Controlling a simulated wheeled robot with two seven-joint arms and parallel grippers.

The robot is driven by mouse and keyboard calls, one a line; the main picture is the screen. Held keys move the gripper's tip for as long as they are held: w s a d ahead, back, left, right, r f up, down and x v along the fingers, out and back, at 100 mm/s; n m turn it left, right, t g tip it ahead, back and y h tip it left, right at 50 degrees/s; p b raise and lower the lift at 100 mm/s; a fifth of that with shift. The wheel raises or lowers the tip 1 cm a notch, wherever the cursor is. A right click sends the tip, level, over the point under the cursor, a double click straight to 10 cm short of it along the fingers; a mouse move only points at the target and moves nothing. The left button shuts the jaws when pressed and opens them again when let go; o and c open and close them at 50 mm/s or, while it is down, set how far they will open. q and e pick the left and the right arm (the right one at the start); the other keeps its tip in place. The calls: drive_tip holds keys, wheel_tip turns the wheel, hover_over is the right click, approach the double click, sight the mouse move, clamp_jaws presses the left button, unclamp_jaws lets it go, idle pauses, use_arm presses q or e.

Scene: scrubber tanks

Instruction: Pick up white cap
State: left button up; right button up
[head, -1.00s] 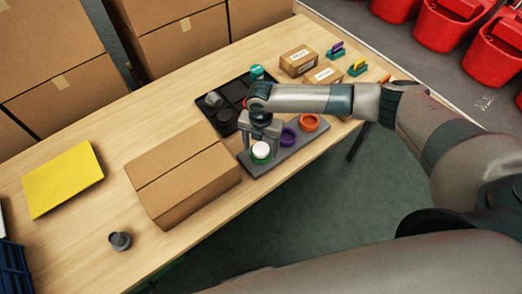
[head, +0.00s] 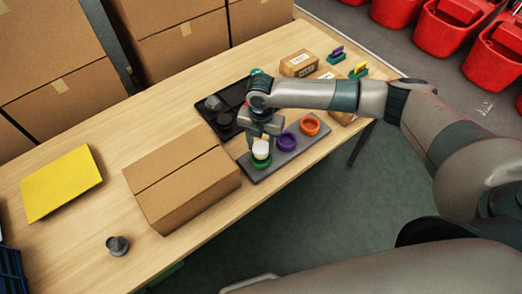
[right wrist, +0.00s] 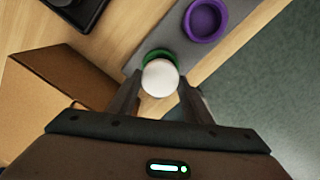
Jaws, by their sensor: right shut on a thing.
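The white cap (head: 261,148) is between the fingers of my right gripper (head: 261,142), just above a green ring (head: 262,162) on the grey tray (head: 256,176). In the right wrist view the white cap (right wrist: 160,77) sits between the two fingertips, and part of the green ring (right wrist: 162,56) shows behind it. My right gripper (right wrist: 160,88) is shut on the cap. The cap looks slightly raised from the ring. My left gripper is not in view.
Purple (head: 287,140) and orange (head: 310,124) rings sit on the same tray. A closed cardboard box (head: 185,180) stands close left of it. A black tray (head: 222,126) lies behind. A grey knob-like part (head: 118,245) and yellow folder (head: 62,182) lie left.

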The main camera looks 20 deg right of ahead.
drive_tip(key=s+d+r+b, duration=0.3)
drive_tip(key=d+r, duration=0.4)
drive_tip(key=d, duration=0.4)
drive_tip(key=shift+s+r, duration=0.35)
drive_tip(key=shift+s, duration=0.2)
drive_tip(key=shift+r+p, duration=1.05)
drive_tip(key=shift+p, duration=0.15)
idle(1.2)
drive_tip(key=shift+r+p, duration=2.45)
drive_tip(key=shift+p, duration=0.3)
drive_tip(key=shift+a, duration=0.1)
drive_tip(key=s+a+r+m+b, duration=0.2)
drive_tip(key=s+a+m+b, duration=0.1)
drive_tip(key=m, duration=1.1)
drive_tip(key=s+a+r+m+b, duration=0.3)
drive_tip(key=s+m+b, duration=0.1)
drive_tip(key=m, duration=1)
drive_tip(key=shift+a+r+m, duration=0.15)
drive_tip(key=shift+a+m, duration=0.25)
